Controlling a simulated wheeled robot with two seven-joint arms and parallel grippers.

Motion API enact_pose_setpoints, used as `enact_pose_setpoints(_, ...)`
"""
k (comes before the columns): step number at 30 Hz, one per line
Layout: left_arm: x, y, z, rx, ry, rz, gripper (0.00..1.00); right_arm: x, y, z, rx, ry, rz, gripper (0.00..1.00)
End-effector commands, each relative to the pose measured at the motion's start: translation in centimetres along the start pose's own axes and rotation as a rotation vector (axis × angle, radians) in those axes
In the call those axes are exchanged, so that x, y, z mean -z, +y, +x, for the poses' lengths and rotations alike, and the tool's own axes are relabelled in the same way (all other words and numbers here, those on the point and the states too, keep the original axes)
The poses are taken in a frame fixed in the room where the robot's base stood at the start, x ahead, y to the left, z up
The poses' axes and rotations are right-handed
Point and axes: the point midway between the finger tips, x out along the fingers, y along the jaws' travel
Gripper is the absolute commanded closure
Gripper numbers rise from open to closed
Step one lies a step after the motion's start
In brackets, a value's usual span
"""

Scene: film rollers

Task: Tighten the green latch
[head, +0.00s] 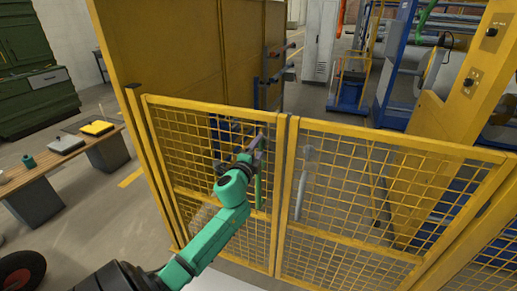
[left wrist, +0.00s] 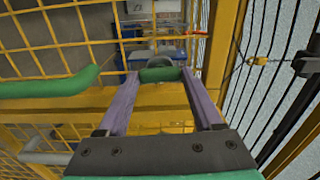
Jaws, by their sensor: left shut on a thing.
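My left arm reaches from the bottom of the head view to the yellow mesh gate (head: 283,200). My left gripper (head: 260,142) is at the upper part of the left gate panel, near its right edge. In the left wrist view, the two purple fingers of the left gripper (left wrist: 160,78) are shut on a short green piece, which looks like the green latch (left wrist: 160,74). The arm and fingers hide the latch in the head view. A green handle bar (head: 258,191) stands upright on the left panel below the gripper; it also shows in the left wrist view (left wrist: 50,85). My right gripper is not in view.
A grey handle (head: 302,178) is on the right gate panel. A yellow wall (head: 180,50) rises behind the left panel, and a yellow post (head: 470,80) stands at right. A wooden bench (head: 60,155) with small items is at left. Bare floor lies between bench and gate.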

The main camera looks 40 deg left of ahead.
Motion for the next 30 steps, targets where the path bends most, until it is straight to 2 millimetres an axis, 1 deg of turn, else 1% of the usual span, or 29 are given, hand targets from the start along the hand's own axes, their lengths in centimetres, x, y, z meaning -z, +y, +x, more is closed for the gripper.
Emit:
enact_pose_setpoints(6,0.0,0.1,0.0,-0.003,-0.001,-0.001,0.88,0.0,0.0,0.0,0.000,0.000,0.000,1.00)
enact_pose_setpoints(7,0.0,0.1,0.0,-0.003,-0.001,-0.001,0.29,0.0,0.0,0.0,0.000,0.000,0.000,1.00)
enact_pose_setpoints(8,0.0,0.1,0.0,-0.003,-0.001,-0.001,0.17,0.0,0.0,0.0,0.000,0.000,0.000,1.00)
enact_pose_setpoints(9,0.0,0.1,0.0,-0.002,-0.001,-0.001,0.03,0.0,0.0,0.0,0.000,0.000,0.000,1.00)
enact_pose_setpoints(18,0.0,0.1,0.0,-0.001,0.000,-0.002,0.03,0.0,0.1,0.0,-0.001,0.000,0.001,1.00)
enact_pose_setpoints(20,0.0,0.1,-0.3,-0.001,0.000,-0.002,0.03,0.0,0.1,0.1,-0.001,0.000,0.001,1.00)
enact_pose_setpoints(22,0.0,0.2,-0.9,-0.002,0.000,-0.001,0.03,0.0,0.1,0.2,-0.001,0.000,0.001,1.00)
enact_pose_setpoints(26,0.0,0.3,-3.4,-0.003,0.002,0.000,0.03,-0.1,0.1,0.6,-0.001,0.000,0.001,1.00)
enact_pose_setpoints(29,0.0,0.4,-6.2,-0.004,0.001,0.000,0.03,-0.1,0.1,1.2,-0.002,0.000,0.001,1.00)
enact_pose_setpoints(30,0.0,0.6,-7.5,-0.006,0.002,-0.001,0.03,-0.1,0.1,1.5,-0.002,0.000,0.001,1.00)
